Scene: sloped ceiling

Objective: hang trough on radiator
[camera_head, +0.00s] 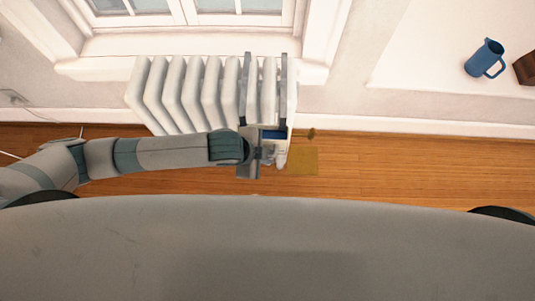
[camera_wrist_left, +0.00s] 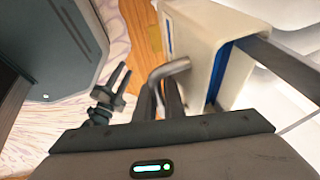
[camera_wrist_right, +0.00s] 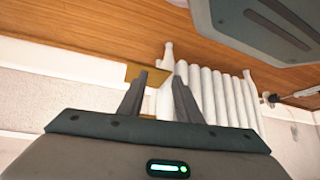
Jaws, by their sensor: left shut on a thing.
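The white ribbed radiator (camera_head: 190,90) stands below the window. The trough is cream with a blue inside (camera_head: 272,134); two long grey bars (camera_head: 284,85) run from it across the radiator's right end in the head view. I cannot tell whether they touch the radiator. In the left wrist view the trough (camera_wrist_left: 190,50) shows its side, a grey handle and one bar. My left gripper (camera_head: 262,153) is shut on the handle and hides much of the trough; its fingers also show in the left wrist view (camera_wrist_left: 162,100). My right gripper (camera_wrist_right: 160,82) is open and empty, apart from the radiator (camera_wrist_right: 215,95).
A yellow-brown patch (camera_head: 305,160) lies on the wooden floor right of the trough, with a small dark object (camera_head: 311,134) near it. A blue jug (camera_head: 484,60) stands on a white surface at upper right. The floor further right is clear.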

